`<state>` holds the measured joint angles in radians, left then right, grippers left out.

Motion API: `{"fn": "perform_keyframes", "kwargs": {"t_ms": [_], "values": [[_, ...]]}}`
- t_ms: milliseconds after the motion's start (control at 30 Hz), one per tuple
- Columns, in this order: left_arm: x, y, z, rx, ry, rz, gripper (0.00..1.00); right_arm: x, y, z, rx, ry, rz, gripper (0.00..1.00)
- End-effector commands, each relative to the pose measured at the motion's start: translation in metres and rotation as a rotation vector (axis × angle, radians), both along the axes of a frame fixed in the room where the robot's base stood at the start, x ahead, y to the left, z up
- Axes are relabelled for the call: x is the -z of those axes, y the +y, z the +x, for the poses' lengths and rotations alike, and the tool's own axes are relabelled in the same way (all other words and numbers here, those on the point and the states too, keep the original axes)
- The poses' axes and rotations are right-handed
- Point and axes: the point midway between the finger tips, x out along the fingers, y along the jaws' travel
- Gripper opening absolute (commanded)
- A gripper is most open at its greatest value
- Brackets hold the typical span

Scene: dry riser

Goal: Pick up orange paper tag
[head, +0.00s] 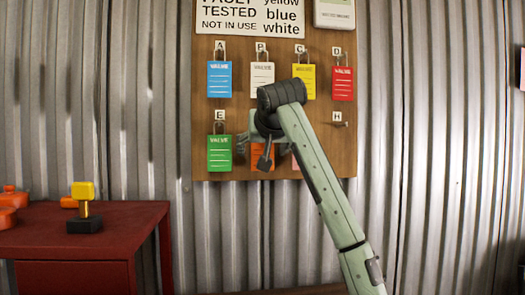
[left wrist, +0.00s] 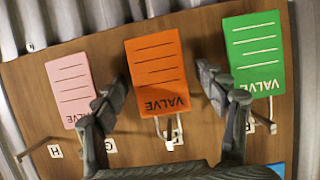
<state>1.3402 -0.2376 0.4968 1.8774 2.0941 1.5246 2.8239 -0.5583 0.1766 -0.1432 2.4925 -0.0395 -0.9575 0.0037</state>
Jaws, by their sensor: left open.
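The orange paper tag (left wrist: 157,72), marked VALVE, hangs by a wire from a hook on the wooden board. In the head view the orange tag (head: 255,152) is in the lower row and partly hidden behind my gripper and arm. My left gripper (left wrist: 162,76) is open, with one finger on each side of the tag. I see gaps between the fingers and the tag's edges, so it is not gripped. In the head view my left gripper (head: 276,153) is in front of the tag. My right gripper is not in view.
A green tag (left wrist: 256,55) and a pink tag (left wrist: 70,88) hang close on either side. Blue (head: 219,79), white (head: 262,74), yellow (head: 305,84) and red (head: 342,83) tags hang above. Hook H (head: 341,123) is empty. A red cabinet (head: 70,235) stands at left.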

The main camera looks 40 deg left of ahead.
Motion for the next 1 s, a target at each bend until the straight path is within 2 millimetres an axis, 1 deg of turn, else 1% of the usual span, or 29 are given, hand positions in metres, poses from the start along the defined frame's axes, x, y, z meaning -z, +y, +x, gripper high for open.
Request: {"fn": "perform_keyframes", "kwargs": {"t_ms": [133, 433, 767, 867, 1000], "values": [[0.000, 0.000, 0.000, 0.000, 0.000, 0.000, 0.72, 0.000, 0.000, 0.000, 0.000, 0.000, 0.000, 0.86], [0.000, 0.000, 0.000, -0.001, 0.000, 0.001, 0.35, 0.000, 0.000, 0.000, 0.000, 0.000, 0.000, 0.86], [-0.001, 0.000, 0.000, -0.001, 0.000, 0.001, 0.35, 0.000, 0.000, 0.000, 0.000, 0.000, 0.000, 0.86], [-0.006, 0.000, 0.000, 0.000, -0.002, 0.001, 0.35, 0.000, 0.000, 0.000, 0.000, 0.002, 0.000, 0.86], [-0.018, -0.003, -0.002, 0.001, -0.004, 0.001, 0.35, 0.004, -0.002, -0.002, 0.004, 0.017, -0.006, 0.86]]}}
